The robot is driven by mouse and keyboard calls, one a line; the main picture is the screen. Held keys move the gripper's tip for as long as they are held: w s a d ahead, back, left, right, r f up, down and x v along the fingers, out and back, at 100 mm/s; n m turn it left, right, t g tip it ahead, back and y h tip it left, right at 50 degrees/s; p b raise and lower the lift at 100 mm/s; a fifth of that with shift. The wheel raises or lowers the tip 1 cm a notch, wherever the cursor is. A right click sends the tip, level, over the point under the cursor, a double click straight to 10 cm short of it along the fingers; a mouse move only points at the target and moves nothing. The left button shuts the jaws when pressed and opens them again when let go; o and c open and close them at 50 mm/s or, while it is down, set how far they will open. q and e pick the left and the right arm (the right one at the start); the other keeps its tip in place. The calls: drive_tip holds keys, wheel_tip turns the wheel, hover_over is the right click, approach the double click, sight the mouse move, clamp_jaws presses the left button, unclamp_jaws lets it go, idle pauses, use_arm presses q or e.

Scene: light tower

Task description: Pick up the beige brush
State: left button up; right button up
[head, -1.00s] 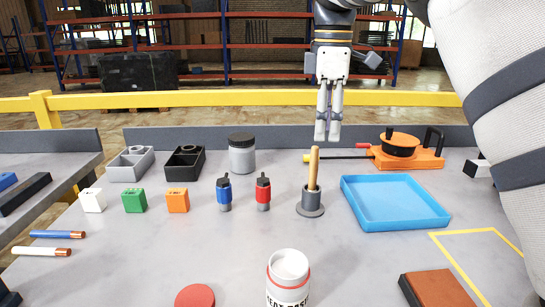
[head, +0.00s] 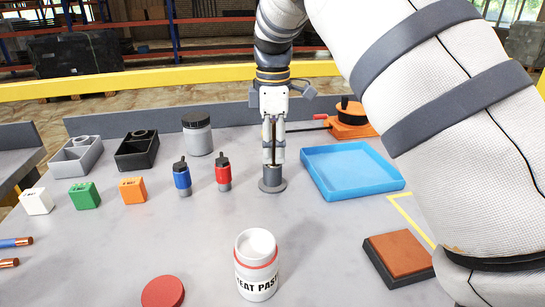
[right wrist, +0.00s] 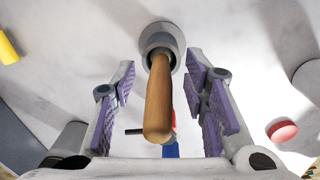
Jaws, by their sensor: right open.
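The beige brush stands upright in a dark grey round holder (head: 272,184), and in the right wrist view its wooden handle (right wrist: 158,100) points up toward the camera. My right gripper (head: 273,157) is above the holder, pointing down, and hides most of the brush in the head view. In the right wrist view the gripper (right wrist: 160,78) is open, with one purple-padded finger on each side of the handle and a gap on both sides. The brush's lower end is hidden in the holder. My left gripper is not in view.
A blue tray (head: 352,189) lies just right of the holder. Red (head: 223,173) and blue (head: 182,178) bottles stand to the left. A white paste jar (head: 257,285) stands in front. An orange device (head: 352,126) sits behind right.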

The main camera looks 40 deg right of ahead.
sight(273, 164)
clamp_jaws()
drive_tip(key=shift+r, duration=0.1)
drive_tip(key=shift+r, duration=0.25)
wheel_tip(273, 164, up, 3)
drive_tip(key=shift+p, duration=0.35)
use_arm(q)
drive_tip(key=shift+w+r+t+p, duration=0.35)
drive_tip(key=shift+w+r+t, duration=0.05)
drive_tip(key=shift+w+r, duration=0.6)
use_arm(e)
drive_tip(key=s+a+r, duration=0.8)
drive_tip(key=s+r, duration=0.1)
drive_tip(key=s, duration=0.2)
drive_tip(key=shift+s+r, duration=0.25)
drive_tip(key=shift+s, duration=0.05)
